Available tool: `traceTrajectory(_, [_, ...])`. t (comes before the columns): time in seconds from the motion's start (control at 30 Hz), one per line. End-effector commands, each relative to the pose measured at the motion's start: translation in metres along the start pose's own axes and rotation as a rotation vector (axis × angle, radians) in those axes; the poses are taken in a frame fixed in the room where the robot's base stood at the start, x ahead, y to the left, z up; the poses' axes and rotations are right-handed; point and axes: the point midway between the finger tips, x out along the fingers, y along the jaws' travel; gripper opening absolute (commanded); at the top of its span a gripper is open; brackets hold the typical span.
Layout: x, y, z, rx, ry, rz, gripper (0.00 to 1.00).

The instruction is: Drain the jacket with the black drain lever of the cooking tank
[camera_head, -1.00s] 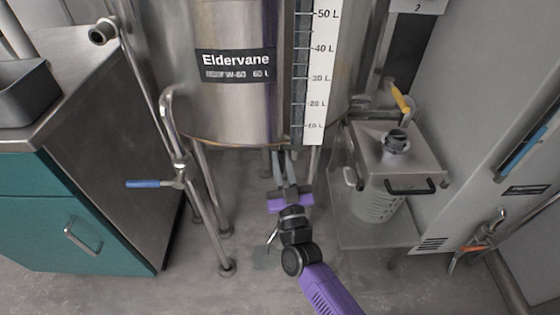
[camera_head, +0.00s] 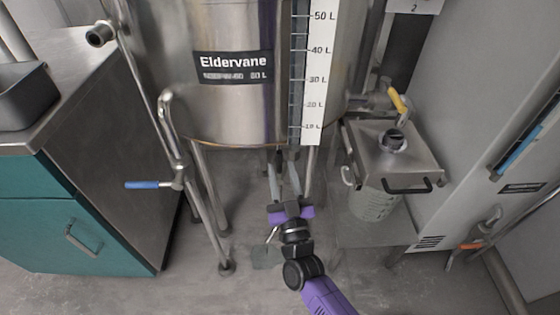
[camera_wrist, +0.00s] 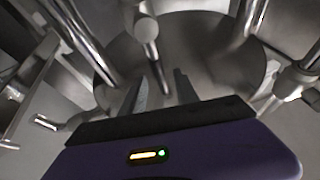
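The cooking tank (camera_head: 230,110) is a large steel cylinder labelled Eldervane, standing on steel legs. Its rounded underside (camera_wrist: 200,55) fills the middle of the wrist view, with a pipe with a round end (camera_wrist: 147,28) below it. My gripper (camera_head: 283,168) points in under the tank's front bottom edge, between the legs. Its two grey fingers are apart, with nothing seen held; they also show in the wrist view (camera_wrist: 160,75).
A blue-handled valve (camera_head: 150,184) sits on a pipe left of the tank. A yellow-handled valve (camera_head: 399,101) is at right, above a lidded steel container (camera_head: 395,155). A teal cabinet (camera_head: 60,225) stands left.

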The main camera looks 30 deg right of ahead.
Motion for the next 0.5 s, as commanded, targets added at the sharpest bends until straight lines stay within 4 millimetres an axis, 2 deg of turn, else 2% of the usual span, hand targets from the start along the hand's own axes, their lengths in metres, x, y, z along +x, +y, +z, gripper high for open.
traceTrajectory(0.1, [-0.021,0.0,-0.001,0.0,-0.003,-0.001,0.37])
traceTrajectory(0.23, [-0.037,0.0,0.0,0.0,-0.003,-0.001,0.37])
traceTrajectory(0.5, [-0.047,0.0,0.0,0.001,0.001,0.0,0.37])
